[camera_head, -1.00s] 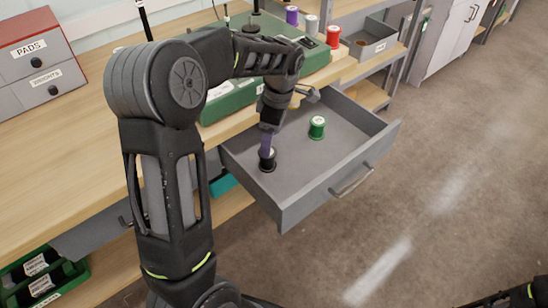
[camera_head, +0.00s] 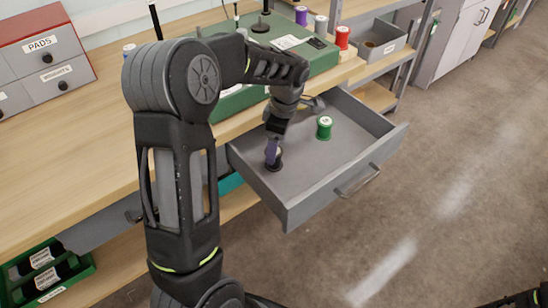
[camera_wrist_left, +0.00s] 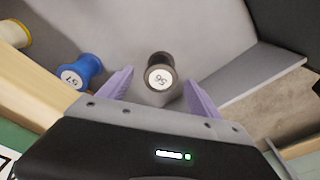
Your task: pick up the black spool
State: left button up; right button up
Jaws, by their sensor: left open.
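The black spool (camera_head: 276,165) stands in the open grey drawer, near its left side. In the left wrist view the black spool (camera_wrist_left: 160,72) shows its pale numbered end, between and slightly beyond the purple fingertips. My left gripper (camera_head: 272,150) points down over it, and a purple finger hides part of the spool in the head view. In the left wrist view my left gripper (camera_wrist_left: 159,88) is open, with a gap on each side of the spool. Whether a finger touches it is unclear. My right gripper is out of view; only a bit of that arm shows.
A green spool (camera_head: 324,127) stands farther right in the drawer (camera_head: 345,155). The drawer walls are close. A wooden bench (camera_head: 100,125) with a green machine stands behind.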

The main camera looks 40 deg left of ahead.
aim_at(277, 166)
pick_arm(q)
jog(key=f, duration=0.4)
jog(key=shift+s+a+f, duration=0.15)
jog(key=shift+a+f, duration=0.15)
jog(key=shift+c, duration=0.4)
jog(key=c, duration=1.4)
